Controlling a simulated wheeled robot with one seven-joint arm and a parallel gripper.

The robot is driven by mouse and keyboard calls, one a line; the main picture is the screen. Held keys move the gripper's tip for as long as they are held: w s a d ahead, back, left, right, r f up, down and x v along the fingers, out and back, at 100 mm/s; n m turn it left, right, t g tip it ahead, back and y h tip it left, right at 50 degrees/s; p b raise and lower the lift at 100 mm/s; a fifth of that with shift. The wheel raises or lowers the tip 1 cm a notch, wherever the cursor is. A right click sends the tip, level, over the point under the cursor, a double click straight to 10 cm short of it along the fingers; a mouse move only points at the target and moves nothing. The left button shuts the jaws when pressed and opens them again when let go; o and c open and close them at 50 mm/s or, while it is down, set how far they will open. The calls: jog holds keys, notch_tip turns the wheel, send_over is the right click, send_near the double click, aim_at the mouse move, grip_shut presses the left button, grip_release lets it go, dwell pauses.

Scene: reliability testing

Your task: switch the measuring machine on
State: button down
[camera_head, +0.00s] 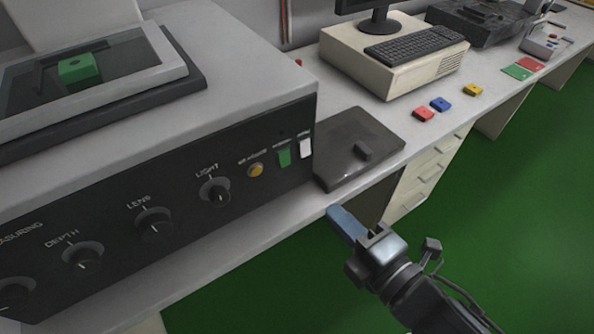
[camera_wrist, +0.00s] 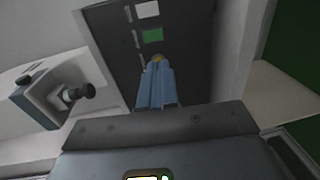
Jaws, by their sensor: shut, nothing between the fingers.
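The measuring machine (camera_head: 225,80) is a big grey box at the left with a dark front panel. In the wrist view the blue fingers (camera_wrist: 158,72) point at the panel and partly cover the yellow button (camera_wrist: 159,58). The green switch (camera_wrist: 152,36) and white switch (camera_wrist: 148,10) show beyond the fingertips.
A dark slab (camera_head: 350,165) lies on the bench beside the machine. Further along are a beige computer (camera_head: 380,65), a keyboard (camera_head: 415,44) and small coloured blocks. Green floor (camera_head: 490,200) lies open in front of the bench.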

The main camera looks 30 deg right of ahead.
aim_at(286, 164)
jog(key=w+p, duration=0.1)
jog(key=w, duration=0.3)
jog(key=w+f+p, duration=0.1)
jog(key=w, duration=0.7)
jog(key=shift+w+f+p, duration=0.2)
jog(key=shift+w+p, duration=0.15)
jog(key=shift+p, duration=0.05)
jog(key=shift+w+f, duration=0.1)
jog(key=shift+w, duration=0.15)
jog(key=shift+w+f+b, duration=0.2)
jog(key=shift+b, duration=0.6)
jog(key=shift+r, duration=0.15)
jog(key=shift+s, duration=0.15)
